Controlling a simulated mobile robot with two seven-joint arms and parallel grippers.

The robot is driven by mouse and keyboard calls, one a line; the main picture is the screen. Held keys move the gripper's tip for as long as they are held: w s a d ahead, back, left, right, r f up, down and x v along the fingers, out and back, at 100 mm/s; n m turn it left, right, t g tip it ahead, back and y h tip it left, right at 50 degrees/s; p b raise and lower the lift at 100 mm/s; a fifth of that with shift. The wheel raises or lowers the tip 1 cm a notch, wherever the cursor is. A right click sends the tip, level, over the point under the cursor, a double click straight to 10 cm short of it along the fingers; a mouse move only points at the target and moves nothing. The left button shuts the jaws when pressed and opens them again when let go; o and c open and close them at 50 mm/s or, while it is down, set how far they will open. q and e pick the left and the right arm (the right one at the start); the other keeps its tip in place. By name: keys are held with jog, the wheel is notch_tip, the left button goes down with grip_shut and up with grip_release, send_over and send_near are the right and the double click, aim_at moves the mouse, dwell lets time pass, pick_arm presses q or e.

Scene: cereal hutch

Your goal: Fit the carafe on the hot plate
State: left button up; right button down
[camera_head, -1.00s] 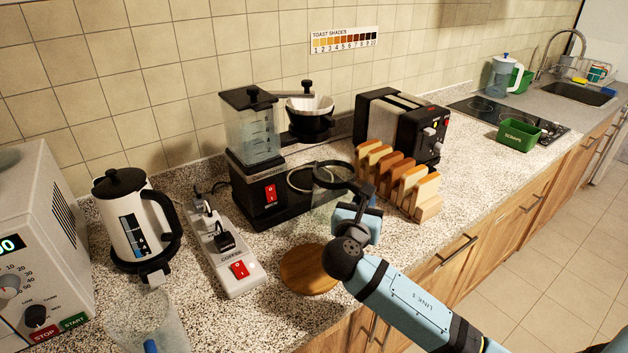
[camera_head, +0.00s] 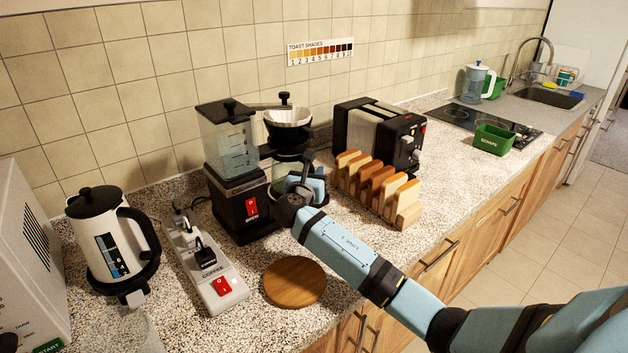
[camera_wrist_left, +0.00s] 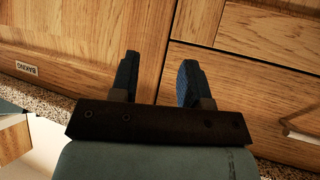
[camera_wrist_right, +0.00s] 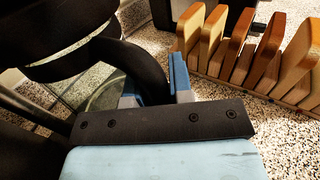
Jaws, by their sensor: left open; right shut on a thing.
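The glass carafe (camera_head: 289,165) with its black rim is at the coffee maker (camera_head: 235,215), below the filter cone (camera_head: 288,117). My right gripper (camera_head: 306,184) is shut on the carafe's black handle, which fills the upper left of the right wrist view (camera_wrist_right: 137,68). The carafe's glass wall (camera_wrist_right: 92,88) shows beside the handle. The gripper and carafe hide the hot plate, so I cannot tell whether the carafe's base touches it. My left gripper (camera_wrist_left: 158,78) is open and empty in front of wooden cabinet fronts, outside the head view.
A toast rack (camera_head: 380,188) with several slices stands close right of the right gripper. The toaster (camera_head: 378,135) is behind it. A round wooden board (camera_head: 294,283), a power strip (camera_head: 210,268) and a white kettle (camera_head: 105,235) are in front and left.

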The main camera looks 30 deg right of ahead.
jog(key=shift+s+f, duration=0.2)
jog(key=shift+f, duration=0.5)
jog(key=c, duration=1)
grip_release()
jog(key=shift+f, duration=0.1)
jog(key=v, duration=1.2)
jog(key=shift+s, duration=0.1)
